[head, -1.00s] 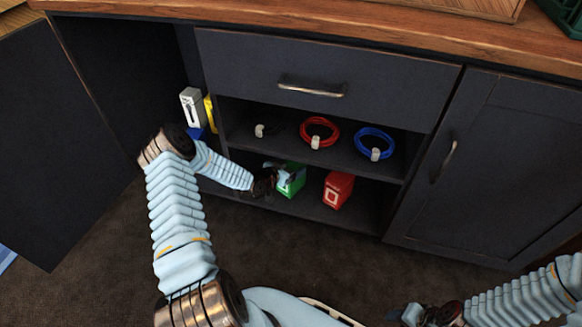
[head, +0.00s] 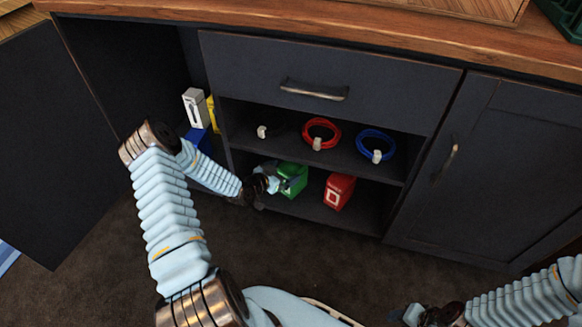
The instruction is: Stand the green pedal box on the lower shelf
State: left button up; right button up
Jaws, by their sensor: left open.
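The green pedal box (head: 293,179) stands on the lower shelf (head: 310,210), left of a red box (head: 339,190) and apart from it. My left gripper (head: 272,184) is open at the left side of the green box, and its fingertips are close to it. Whether they touch the box I cannot tell. My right gripper (head: 408,313) is at the bottom edge, away from the shelf, and its jaws are not clear.
The shelf above holds a black cable (head: 271,131), a red cable (head: 321,133) and a blue cable (head: 375,145). White, yellow and blue boxes stand in the left compartment, whose door (head: 55,150) is open. The right door (head: 480,170) and drawer (head: 330,80) are shut.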

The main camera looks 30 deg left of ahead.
pick_arm(q)
jog(key=d+v, duration=0.1)
jog(key=v, duration=0.4)
jog(key=s+d+f+n+g+h, duration=0.1)
jog(key=s+d+f+g, duration=0.2)
jog(key=d, duration=0.6)
jog(key=s+d+f+n+g+h, duration=0.1)
jog(key=s+d+g, duration=0.3)
jog(key=d, duration=0.5)
jog(key=s+d+f+n+g, duration=0.1)
jog(key=s+d+g, duration=0.4)
jog(key=s, duration=0.8)
jog(key=d, duration=0.3)
jog(key=shift+s+n+g, duration=0.25)
jog(key=shift+n+g, duration=0.05)
jog(key=shift+n, duration=0.1)
